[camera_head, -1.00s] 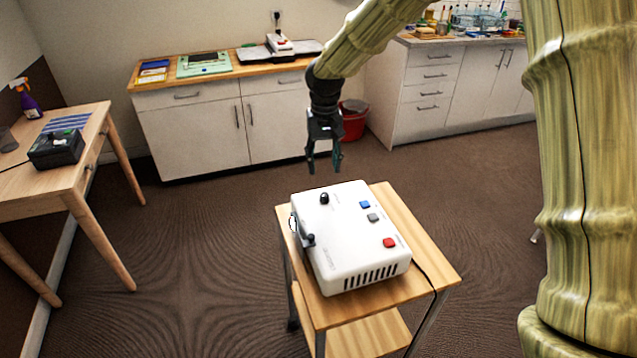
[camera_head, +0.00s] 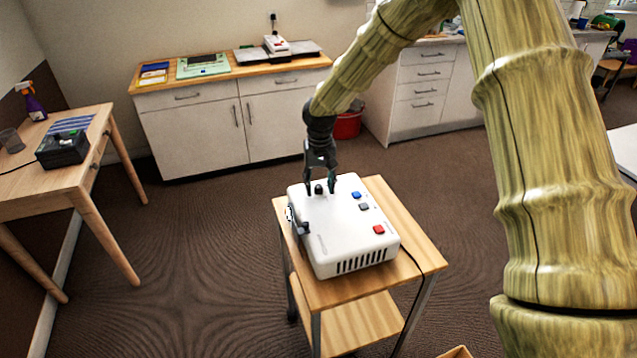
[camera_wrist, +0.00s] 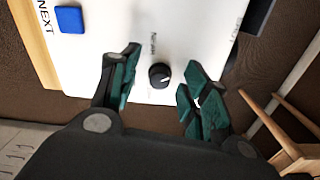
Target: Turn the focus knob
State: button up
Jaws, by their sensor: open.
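The focus knob (camera_wrist: 160,75) is a small round black knob with a white pointer line, on the top face of a white box-shaped device (camera_head: 345,235). In the head view the knob (camera_head: 318,189) shows near the device's far left corner. My gripper (camera_head: 320,188) is over that corner with its fingers pointing down. In the wrist view my gripper (camera_wrist: 160,90) is open, with one teal-padded finger on each side of the knob and a gap to it on both sides.
The device stands on a small wooden cart (camera_head: 420,255). Blue (camera_head: 356,195), grey (camera_head: 364,207) and red (camera_head: 378,230) buttons sit on its top. A black lever (camera_head: 301,229) is at its left edge. A wooden desk (camera_head: 95,135) stands at left; floor between is clear.

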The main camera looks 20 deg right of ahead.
jog(key=shift+w+f, duration=0.55)
jog(key=shift+w, duration=0.05)
jog(key=c, duration=0.7)
jog(key=shift+s+r, duration=0.2)
jog(key=shift+r, duration=0.05)
grip_shut()
jog(key=shift+n+p, duration=0.3)
jog(key=shift+n, duration=0.2)
jog(key=o, duration=0.7)
grip_release()
